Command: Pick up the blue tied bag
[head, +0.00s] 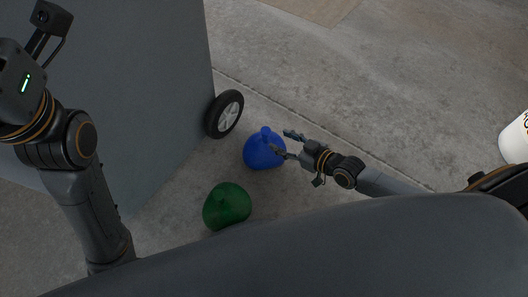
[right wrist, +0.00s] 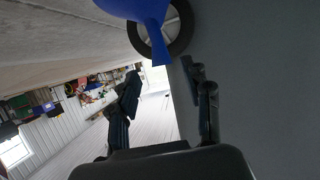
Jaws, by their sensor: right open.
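The blue tied bag (head: 263,153) sits on the concrete floor beside a wheel, its tied neck pointing up. My right gripper (head: 284,142) is open, just right of the bag, with its fingers pointing towards it. One finger overlaps the bag's right edge in the head view; I cannot tell whether it touches. In the right wrist view the bag (right wrist: 140,9) is at the top, cut off by the frame, with its neck hanging between and above the open fingers (right wrist: 168,88). My left arm stands at the left of the head view; its fingers are out of frame.
A green tied bag (head: 227,207) lies nearer, below the blue one. A large grey box-like body (head: 150,90) with a black wheel (head: 225,114) stands close at the left. A white container (head: 515,140) is at the far right. The floor beyond is clear.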

